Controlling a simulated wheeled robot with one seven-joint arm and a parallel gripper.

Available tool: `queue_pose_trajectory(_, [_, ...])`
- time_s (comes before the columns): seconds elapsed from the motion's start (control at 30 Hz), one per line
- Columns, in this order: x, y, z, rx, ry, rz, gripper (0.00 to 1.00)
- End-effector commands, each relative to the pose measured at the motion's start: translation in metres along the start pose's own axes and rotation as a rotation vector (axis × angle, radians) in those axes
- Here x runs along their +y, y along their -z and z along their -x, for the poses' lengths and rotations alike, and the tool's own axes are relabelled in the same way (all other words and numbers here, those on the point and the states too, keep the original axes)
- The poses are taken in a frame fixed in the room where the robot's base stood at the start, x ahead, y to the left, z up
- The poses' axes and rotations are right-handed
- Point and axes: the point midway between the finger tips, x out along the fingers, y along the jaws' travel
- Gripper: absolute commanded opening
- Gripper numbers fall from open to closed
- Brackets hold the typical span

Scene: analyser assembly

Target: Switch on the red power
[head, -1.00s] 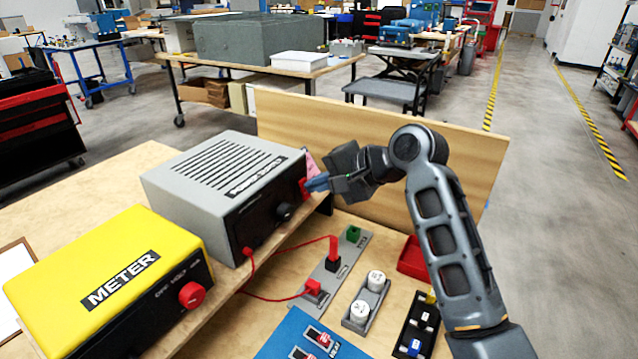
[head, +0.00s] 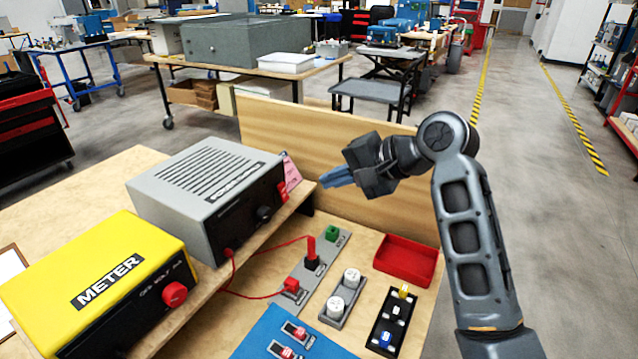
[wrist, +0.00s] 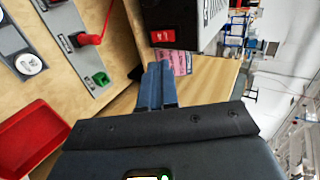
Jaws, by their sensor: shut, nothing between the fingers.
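The grey power box (head: 205,180) stands on the raised shelf, its black front facing right. Its red power switch (head: 283,192) is at the far end of that front; in the wrist view the red switch (wrist: 163,36) shows with a pale marking. I cannot tell its position for sure. My gripper (head: 327,180) is shut and empty, in the air to the right of the switch and apart from it. In the wrist view its blue fingertips (wrist: 157,70) are together, just below the switch.
A yellow meter (head: 100,275) stands beside the power box. A pink paper (head: 292,172) is behind the switch. Below lie a grey strip with red and green connectors (head: 332,233), a red tray (head: 405,262), and a black holder (head: 393,320). A wooden panel (head: 300,140) closes the back.

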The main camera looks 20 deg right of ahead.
Motion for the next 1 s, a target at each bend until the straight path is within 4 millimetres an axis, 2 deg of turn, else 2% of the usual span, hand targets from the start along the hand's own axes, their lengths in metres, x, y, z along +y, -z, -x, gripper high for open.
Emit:
queue_pose_trajectory(0.1, [-0.002, 0.001, 0.019, 0.004, 0.002, -0.001, 0.0])
queue_pose_trajectory(0.3, [-0.003, 0.0, 0.035, 0.001, 0.0, -0.001, 0.0])
queue_pose_trajectory(0.77, [-0.001, -0.001, 0.037, -0.003, 0.007, -0.003, 0.0])
queue_pose_trajectory(1.0, [0.022, -0.005, 0.034, -0.008, 0.065, -0.005, 0.0])
